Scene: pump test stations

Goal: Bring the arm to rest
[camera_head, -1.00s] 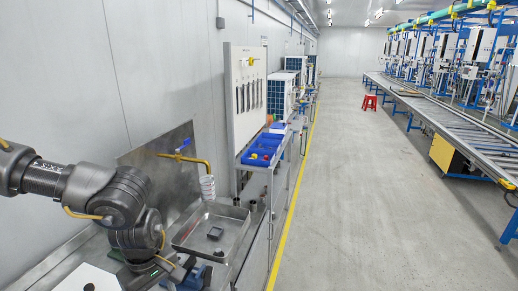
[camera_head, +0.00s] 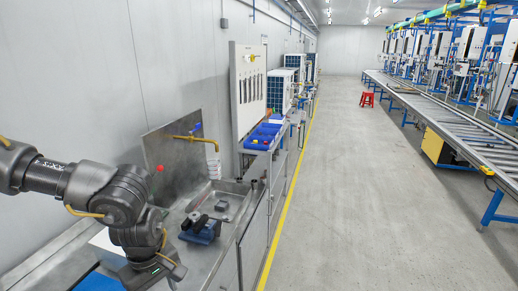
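My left arm (camera_head: 125,198) comes in from the left, bent downward at the elbow over the near end of the metal bench. My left gripper (camera_head: 172,273) is at the lower edge of the picture, seen partly behind its own wrist. Its fingers are too hidden to tell open from shut, and I see nothing held. My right gripper is not in view. A blue and dark pump-like device (camera_head: 203,229) stands on the bench, up and to the right of the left gripper and apart from it.
A metal basin (camera_head: 232,190) with a dark block (camera_head: 221,206) lies beyond the device, under a yellow pipe (camera_head: 190,138) with a blue handle. A blue bin (camera_head: 262,136) stands farther along.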

